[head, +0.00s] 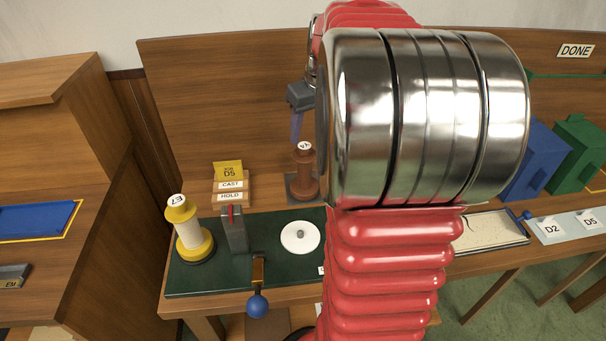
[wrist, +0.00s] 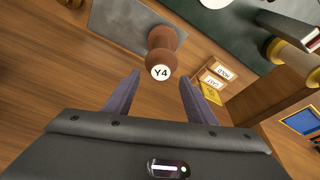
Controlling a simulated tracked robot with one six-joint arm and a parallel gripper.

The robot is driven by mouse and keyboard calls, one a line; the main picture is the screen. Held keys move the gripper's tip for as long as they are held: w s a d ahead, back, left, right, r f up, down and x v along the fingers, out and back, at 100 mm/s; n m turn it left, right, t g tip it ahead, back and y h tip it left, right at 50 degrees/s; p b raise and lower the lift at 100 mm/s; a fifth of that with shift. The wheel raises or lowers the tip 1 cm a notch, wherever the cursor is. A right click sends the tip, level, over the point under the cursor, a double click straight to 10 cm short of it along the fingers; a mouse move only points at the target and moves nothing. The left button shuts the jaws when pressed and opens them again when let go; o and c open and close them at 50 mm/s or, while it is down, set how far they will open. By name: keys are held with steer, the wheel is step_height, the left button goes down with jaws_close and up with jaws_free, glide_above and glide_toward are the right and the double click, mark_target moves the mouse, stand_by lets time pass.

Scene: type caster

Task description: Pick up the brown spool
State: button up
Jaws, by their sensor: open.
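The brown spool (head: 303,172) stands upright on a grey plate (head: 292,190) at the back of the bench, with a white round label on top. In the wrist view the spool (wrist: 163,52) shows its label "Y4" and lies ahead of the fingers, centred roughly between them. My gripper (wrist: 160,88) is open and empty, its two purple-grey fingers apart on either side of the line to the spool. In the head view my gripper (head: 297,128) is just above and left of the spool, partly hidden by my arm.
A yellow and cream spool (head: 190,232) labelled "E7" stands on the green board (head: 262,270), near a grey block with a red lever (head: 233,230) and a white disc (head: 300,237). A card stand (head: 232,185) is left of the brown spool. Blue (head: 538,160) and green boxes are at right.

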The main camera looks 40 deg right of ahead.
mark_target(305, 145)
steer(key=shift+x, duration=2.6)
steer(key=shift+a, duration=0.1)
steer(key=shift+c, duration=0.4)
jaws_close()
